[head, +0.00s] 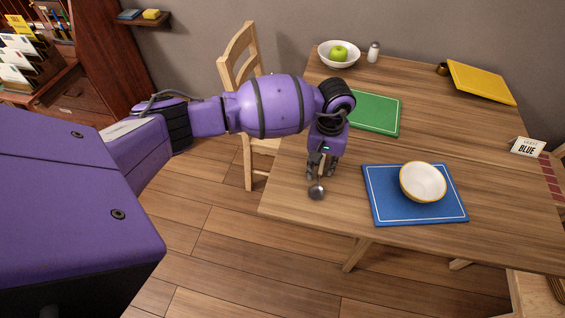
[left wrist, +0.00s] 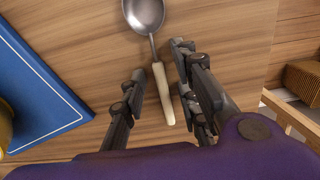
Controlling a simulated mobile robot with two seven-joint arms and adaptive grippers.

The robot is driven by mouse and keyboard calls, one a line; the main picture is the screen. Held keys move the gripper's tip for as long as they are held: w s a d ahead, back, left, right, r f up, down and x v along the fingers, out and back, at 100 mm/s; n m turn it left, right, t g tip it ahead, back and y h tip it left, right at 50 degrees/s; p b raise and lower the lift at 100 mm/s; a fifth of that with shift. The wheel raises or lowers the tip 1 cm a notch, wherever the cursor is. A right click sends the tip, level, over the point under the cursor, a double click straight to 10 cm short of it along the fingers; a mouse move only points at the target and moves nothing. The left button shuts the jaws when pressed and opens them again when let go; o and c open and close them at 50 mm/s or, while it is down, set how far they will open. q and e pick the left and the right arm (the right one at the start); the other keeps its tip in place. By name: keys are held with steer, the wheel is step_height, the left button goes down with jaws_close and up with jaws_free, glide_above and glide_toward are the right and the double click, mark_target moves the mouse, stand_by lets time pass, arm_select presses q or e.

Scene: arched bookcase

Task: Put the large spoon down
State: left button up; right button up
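The large spoon has a round metal bowl (head: 316,192) and a cream handle (left wrist: 162,92). It appears to lie on the wooden table near its left front edge, left of the blue mat. My left gripper (head: 321,172) points down over the handle, and most of the handle is hidden behind it in the head view. In the left wrist view the fingers (left wrist: 160,68) stand apart on both sides of the handle, with gaps between. The spoon's bowl extends beyond the fingertips. My right gripper is not in view.
A blue mat (head: 385,211) with a white bowl (head: 423,181) lies right of the spoon. A green mat (head: 374,112), a bowl with a green apple (head: 339,53), a shaker (head: 373,52) and a yellow mat (head: 481,82) are farther back. A chair (head: 240,62) stands left of the table.

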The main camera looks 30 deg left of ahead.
mark_target(321, 169)
arm_select(q)
steer(key=shift+w+r, duration=0.15)
steer(key=shift+r, duration=0.25)
step_height(321, 169, up, 12)
steer(key=shift+f, duration=0.2)
